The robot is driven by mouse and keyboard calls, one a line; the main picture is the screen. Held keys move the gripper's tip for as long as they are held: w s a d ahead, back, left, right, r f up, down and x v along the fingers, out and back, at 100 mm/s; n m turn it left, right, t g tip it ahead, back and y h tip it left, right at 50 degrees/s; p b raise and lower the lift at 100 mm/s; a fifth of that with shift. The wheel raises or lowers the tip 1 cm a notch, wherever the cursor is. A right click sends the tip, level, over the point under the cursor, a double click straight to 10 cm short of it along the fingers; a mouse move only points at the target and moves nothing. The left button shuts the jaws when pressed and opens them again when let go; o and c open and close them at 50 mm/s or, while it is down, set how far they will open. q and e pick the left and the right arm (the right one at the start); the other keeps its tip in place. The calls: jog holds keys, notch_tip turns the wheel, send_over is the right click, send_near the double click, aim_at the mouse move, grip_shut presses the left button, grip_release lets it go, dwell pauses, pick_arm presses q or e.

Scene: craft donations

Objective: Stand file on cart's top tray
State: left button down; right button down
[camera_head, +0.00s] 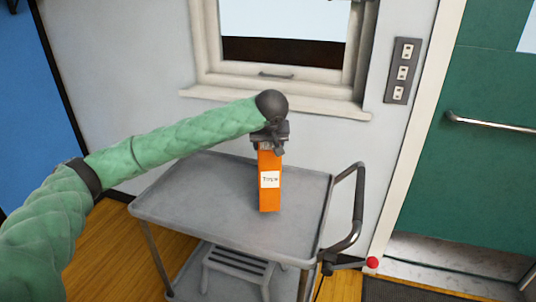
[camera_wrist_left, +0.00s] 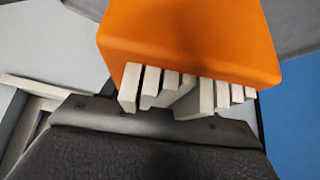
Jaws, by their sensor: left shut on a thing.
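The file is an upright orange box (camera_head: 269,197) with a white label. My left gripper (camera_head: 270,146) is above it in the head view, shut on its top end. The file stands over the middle of the cart's grey top tray (camera_head: 180,205); whether its bottom touches the tray I cannot tell. In the left wrist view the orange file (camera_wrist_left: 190,35) fills the upper middle, with several pale slabs showing along its near edge. My right gripper is not in view.
The cart has a looped handle (camera_head: 352,210) on its right and a red knob (camera_head: 372,262) near its right corner. A step stool (camera_head: 238,267) shows below the top tray. A window sill (camera_head: 300,102) is behind. The tray around the file is clear.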

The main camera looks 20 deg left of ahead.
aim_at(270, 146)
pick_arm(q)
notch_tip(270, 146, down, 4)
jog(key=shift+w+f+p, duration=0.1)
jog(key=shift+p, duration=0.3)
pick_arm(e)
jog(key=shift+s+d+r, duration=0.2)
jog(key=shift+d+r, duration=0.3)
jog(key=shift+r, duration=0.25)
pick_arm(q)
jog(key=shift+c, duration=2)
grip_release()
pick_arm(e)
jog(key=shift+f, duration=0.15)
pick_arm(q)
jog(key=b+v, duration=0.1)
jog(key=v, duration=1.1)
jog(key=shift+a, duration=0.1)
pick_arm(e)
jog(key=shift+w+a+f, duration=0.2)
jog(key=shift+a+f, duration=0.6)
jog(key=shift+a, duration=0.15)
